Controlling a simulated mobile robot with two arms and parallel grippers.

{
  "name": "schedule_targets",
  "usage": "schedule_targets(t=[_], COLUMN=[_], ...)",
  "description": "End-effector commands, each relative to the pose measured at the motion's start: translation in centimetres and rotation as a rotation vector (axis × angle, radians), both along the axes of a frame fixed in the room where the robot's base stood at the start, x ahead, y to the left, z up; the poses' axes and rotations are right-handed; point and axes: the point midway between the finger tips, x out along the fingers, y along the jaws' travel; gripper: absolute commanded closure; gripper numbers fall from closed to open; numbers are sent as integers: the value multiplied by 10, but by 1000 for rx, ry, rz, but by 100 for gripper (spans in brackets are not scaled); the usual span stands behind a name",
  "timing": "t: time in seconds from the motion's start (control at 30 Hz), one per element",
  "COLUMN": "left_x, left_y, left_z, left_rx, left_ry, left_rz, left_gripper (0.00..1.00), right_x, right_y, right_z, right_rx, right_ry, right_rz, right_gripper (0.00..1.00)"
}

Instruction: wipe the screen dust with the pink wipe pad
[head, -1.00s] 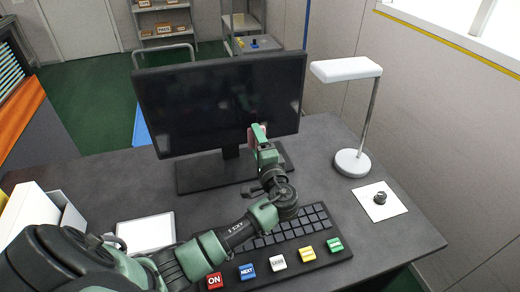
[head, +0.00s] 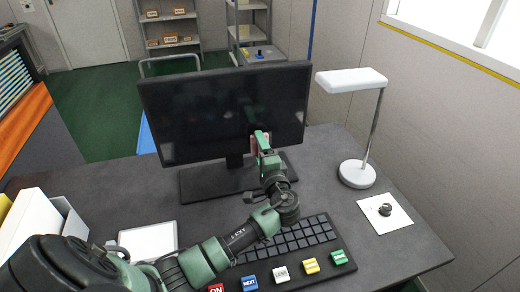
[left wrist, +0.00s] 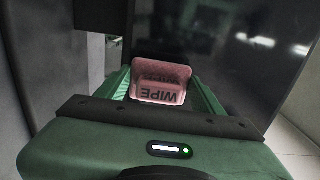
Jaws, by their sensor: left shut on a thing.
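The black screen (head: 215,105) stands upright on its base at the back of the desk. My left gripper (head: 262,142) is in front of its lower right part, shut on the pink wipe pad (head: 254,144), which mostly hides behind the fingers. In the left wrist view, the pad (left wrist: 161,80) sits between the green fingers, its WIPE label upside down, with the dark screen (left wrist: 215,45) just beyond. I cannot tell whether the pad touches the screen. I cannot make out dust. My right gripper is not in view.
A keyboard (head: 300,237) with big coloured keys lies under my left arm. A white lamp (head: 357,173) and a white sheet with a small dark knob (head: 385,209) are to the right. A white tablet-like panel (head: 148,240) and a white box (head: 35,225) are left.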

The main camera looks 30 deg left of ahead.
Motion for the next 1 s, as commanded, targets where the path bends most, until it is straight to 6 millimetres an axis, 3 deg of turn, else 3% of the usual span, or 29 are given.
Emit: schedule_targets(t=[1.0], left_x=[13], left_y=[16], left_z=[0], left_rx=[0], left_ry=[0], left_rz=[0], left_gripper=[77], right_x=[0], right_y=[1], right_z=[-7], right_rx=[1], right_ry=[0], right_rz=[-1], right_gripper=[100])
